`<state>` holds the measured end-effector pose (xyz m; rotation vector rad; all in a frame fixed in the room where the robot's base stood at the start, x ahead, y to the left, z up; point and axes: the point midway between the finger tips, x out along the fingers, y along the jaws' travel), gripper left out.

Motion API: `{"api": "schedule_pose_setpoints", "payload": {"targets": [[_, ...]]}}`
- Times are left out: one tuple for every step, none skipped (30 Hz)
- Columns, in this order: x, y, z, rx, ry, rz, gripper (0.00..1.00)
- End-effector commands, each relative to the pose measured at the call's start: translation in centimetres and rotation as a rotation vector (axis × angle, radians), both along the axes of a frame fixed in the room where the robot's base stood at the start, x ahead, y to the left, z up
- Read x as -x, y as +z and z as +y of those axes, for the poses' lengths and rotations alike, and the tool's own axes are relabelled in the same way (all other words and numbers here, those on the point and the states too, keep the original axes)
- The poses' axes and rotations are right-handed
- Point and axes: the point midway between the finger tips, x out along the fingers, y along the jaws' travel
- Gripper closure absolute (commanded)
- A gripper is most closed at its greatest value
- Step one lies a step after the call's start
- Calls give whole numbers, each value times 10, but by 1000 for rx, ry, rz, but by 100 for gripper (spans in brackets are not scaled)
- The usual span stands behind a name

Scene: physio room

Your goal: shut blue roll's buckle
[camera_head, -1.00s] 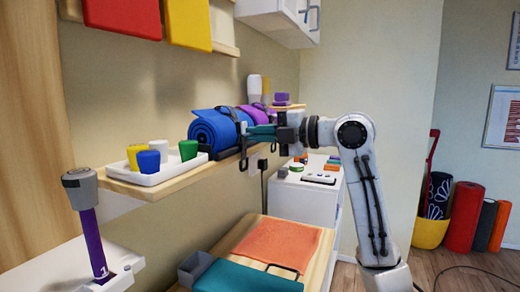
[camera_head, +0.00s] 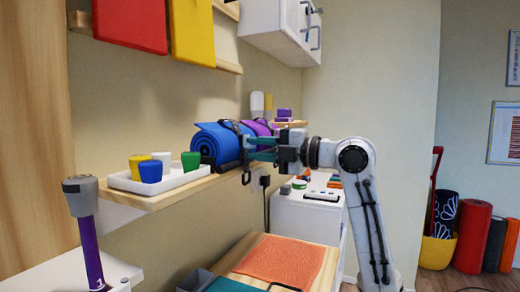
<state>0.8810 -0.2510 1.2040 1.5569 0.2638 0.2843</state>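The blue roll (camera_head: 213,144) lies on the wooden shelf with its spiral end toward me. A dark strap (camera_head: 230,126) goes over it, and a dark strap part hangs at the shelf edge below my gripper. The buckle itself is too small to make out. My gripper (camera_head: 250,149) reaches in from the right and is at the right side of the blue roll, in front of the strap. Its fingers are small and partly hidden, so I cannot tell whether they are open or shut, or whether they touch the strap.
A white tray (camera_head: 122,183) with several coloured cups stands left of the roll on the shelf (camera_head: 160,200). A purple roll (camera_head: 258,127) lies behind. Below are an orange towel (camera_head: 280,259) and a white cabinet (camera_head: 300,217). A purple-handled post (camera_head: 90,240) stands at front left.

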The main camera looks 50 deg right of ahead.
Motion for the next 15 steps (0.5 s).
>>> {"api": "schedule_pose_setpoints", "payload": {"targets": [[0,0,0,0,0,-1,69],[0,0,0,0,0,-1,67],[0,0,0,1,-1,-1,67],[0,0,0,1,-1,-1,67],[0,1,0,1,-1,-1,67],[0,1,0,1,-1,-1,67],[0,1,0,1,-1,-1,67],[1,1,0,1,-1,-1,67],[1,1,-1,1,-1,-1,67],[2,1,-1,0,-1,-2,67],[4,1,-2,0,-2,-2,67],[7,1,-3,0,-2,-2,67],[10,1,-4,0,-2,-2,67],[13,1,-6,0,-2,-3,67],[19,1,-8,0,-4,-4,67]]}}
